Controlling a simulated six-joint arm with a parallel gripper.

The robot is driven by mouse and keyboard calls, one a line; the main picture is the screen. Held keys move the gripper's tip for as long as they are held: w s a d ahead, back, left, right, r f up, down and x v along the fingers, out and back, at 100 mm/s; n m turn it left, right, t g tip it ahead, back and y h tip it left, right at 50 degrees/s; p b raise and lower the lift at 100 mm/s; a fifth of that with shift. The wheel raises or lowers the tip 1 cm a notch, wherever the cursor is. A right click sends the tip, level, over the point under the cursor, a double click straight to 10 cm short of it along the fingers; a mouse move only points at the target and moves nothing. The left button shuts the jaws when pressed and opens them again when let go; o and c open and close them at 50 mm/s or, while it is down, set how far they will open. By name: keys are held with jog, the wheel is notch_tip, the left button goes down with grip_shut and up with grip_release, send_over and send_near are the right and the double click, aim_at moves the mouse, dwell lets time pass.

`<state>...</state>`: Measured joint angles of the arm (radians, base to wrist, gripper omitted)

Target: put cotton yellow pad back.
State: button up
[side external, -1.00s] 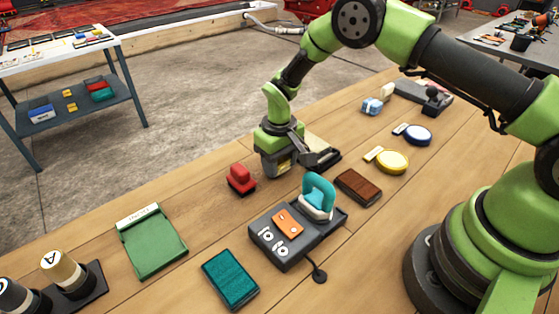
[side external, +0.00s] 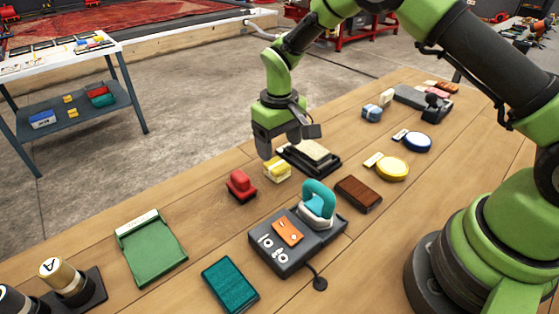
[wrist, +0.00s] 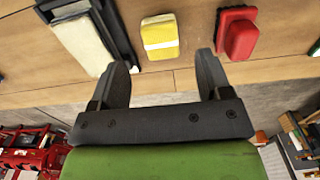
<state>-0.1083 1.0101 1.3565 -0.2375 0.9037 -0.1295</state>
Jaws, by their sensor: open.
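A small yellow pad with a white band (side external: 277,169) lies on the wooden table, between a red block (side external: 241,185) and a black tray holding a cream pad (side external: 326,167). My gripper (side external: 281,146) is open and empty, just above and behind the yellow pad. In the wrist view the yellow pad (wrist: 160,38) lies beyond the gap between the open fingertips (wrist: 163,62), apart from both. There the black tray (wrist: 122,33) is on its left and the red block (wrist: 237,33) on its right.
A dark device with a teal-handled tool (side external: 268,262), a brown block (side external: 358,193) and a yellow round container (side external: 393,170) stand nearby. A green tray (side external: 152,250) and a teal pad (side external: 230,284) lie at the front. Bare wood separates them.

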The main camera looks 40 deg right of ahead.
notch_tip(320, 180, up, 5)
jog(key=shift+r, duration=0.1)
notch_tip(320, 180, up, 10)
jog(key=m+t, duration=0.1)
jog(key=t, duration=0.1)
send_over(280, 166)
jog(key=s, duration=0.4)
jog(key=s+d+r+t+y, duration=0.1)
jog(key=s+r, duration=0.4)
jog(key=s+r+m+t+y, duration=0.1)
jog(key=s+r+m+t, duration=0.2)
jog(key=s, duration=1.2)
jog(key=shift+s+d+r+t, duration=0.2)
jog(key=shift+r+t, duration=0.1)
jog(key=shift+t, duration=0.3)
